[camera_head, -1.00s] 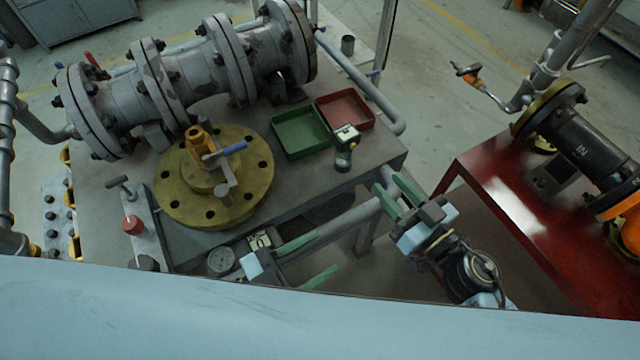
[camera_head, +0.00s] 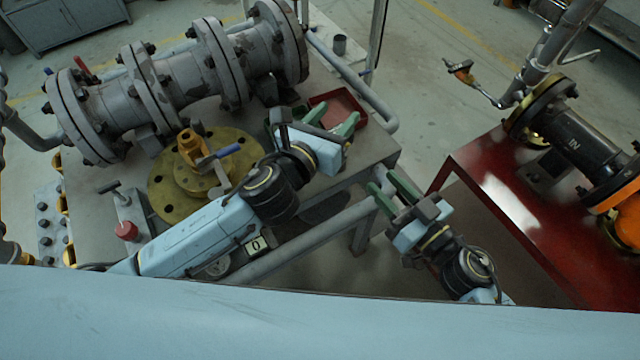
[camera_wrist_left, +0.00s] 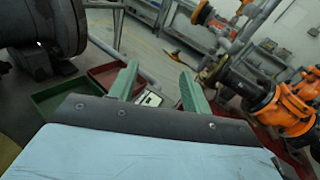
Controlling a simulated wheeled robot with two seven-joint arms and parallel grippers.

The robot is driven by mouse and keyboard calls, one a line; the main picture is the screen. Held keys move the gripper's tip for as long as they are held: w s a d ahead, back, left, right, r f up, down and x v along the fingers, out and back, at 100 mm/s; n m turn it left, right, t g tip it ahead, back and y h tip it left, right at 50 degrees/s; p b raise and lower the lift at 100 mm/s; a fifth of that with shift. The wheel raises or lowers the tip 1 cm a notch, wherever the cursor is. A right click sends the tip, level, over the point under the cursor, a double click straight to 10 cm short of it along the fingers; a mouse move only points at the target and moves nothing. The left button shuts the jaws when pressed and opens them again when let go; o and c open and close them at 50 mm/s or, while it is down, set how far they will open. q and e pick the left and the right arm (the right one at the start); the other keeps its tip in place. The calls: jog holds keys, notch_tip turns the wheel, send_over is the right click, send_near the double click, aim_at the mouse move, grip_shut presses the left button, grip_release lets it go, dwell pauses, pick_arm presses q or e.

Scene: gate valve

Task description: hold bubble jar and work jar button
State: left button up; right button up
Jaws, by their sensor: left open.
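The jar shows in the left wrist view as a small piece with a pale top (camera_wrist_left: 150,98), between and beyond my left gripper's fingers. Its body and button cannot be made out there. In the head view the jar is hidden behind my left gripper (camera_head: 334,115). That gripper is open, with its green fingers (camera_wrist_left: 158,80) apart, and sits over the right part of the grey bench. I cannot tell whether it touches the jar. My right gripper (camera_head: 384,182) is open and empty, beyond the bench's right front corner.
A red tray (camera_head: 352,102) lies just past my left gripper; a green tray (camera_wrist_left: 52,98) is beside it. A brass flange (camera_head: 165,206) with a blue-handled valve and a large flanged pipe (camera_head: 180,85) occupy the bench. A red table (camera_head: 500,190) with a black valve stands right.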

pick_arm(q)
jog(key=s+a+f+g+y, duration=0.2)
jog(key=s+f+y, duration=0.2)
jog(key=s+f, duration=0.5)
jog(key=x, duration=1.4)
jog(key=shift+d+f, duration=0.2)
jog(key=shift+f, duration=0.3)
jog(key=c, duration=0.9)
pick_arm(e)
jog(key=shift+c, duration=0.2)
grip_shut()
